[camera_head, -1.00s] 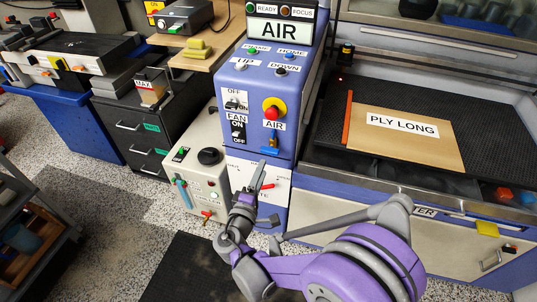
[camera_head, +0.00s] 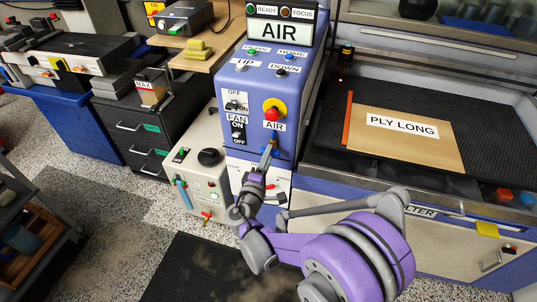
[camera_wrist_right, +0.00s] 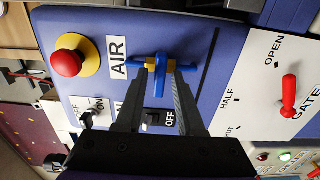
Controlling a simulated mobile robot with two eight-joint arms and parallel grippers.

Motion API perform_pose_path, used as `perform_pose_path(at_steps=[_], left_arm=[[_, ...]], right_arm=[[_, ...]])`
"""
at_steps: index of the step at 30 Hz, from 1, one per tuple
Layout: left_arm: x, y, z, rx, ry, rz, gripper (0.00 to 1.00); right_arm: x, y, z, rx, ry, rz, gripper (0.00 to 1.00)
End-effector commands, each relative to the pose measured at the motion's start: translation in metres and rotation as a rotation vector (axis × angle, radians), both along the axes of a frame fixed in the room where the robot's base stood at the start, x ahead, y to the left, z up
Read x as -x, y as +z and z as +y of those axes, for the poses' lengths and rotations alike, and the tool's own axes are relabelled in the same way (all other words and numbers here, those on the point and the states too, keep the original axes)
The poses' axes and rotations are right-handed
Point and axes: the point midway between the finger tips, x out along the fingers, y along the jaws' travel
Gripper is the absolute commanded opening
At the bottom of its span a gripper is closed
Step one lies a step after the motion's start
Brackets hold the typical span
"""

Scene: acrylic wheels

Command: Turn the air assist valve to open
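The air assist valve (camera_head: 274,138) has a blue handle and a brass body, below the AIR label on the blue control column. In the right wrist view, the valve (camera_wrist_right: 160,68) shows a long blue bar across the picture with brass parts at its middle. My right gripper (camera_head: 269,150) is just below and in front of the valve, partly covering it. In the wrist view its two fingers (camera_wrist_right: 158,76) are apart, with the brass middle of the valve between their tips. I cannot tell whether they touch it. My left gripper is not in view.
The red stop button (camera_head: 272,112) is just above the valve. A red GATE lever (camera_wrist_right: 289,92) with OPEN and HALF marks is on the white panel below. A laser bed (camera_head: 480,95) with a PLY LONG board (camera_head: 410,150) stands right; a beige unit (camera_head: 200,182) stands left.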

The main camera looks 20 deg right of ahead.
Motion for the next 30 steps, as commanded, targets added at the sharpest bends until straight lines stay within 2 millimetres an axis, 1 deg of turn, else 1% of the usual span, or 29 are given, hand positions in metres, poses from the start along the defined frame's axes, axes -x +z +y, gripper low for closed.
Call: perform_pose_path(at_steps=[1,5,6,16,19,24,27,30], left_arm=[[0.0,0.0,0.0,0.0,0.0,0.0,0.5],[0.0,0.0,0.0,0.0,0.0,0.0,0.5],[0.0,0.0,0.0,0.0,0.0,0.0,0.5],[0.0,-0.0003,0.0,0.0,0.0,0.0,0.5],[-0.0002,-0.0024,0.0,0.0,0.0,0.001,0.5],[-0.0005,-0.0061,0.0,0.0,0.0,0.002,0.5],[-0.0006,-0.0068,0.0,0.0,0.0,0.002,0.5],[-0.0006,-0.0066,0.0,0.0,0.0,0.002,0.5]], right_arm=[[0.0,0.0,0.0001,0.0,0.0,0.0,0.26],[0.0001,0.0,0.0002,0.0,0.0,0.0,0.03],[0.0001,0.0,0.0002,0.0,0.0,0.0,0.0],[0.0002,-0.0002,0.0003,0.01,0.0,0.007,0.0],[0.0001,-0.0006,0.0003,0.085,0.0,0.057,0.0],[0.0001,-0.0008,0.0004,0.265,0.0,0.179,0.0],[0.0002,-0.0005,0.0004,0.322,0.0,0.218,0.0],[0.0003,-0.0002,0.0004,0.335,0.0,0.226,0.0]])
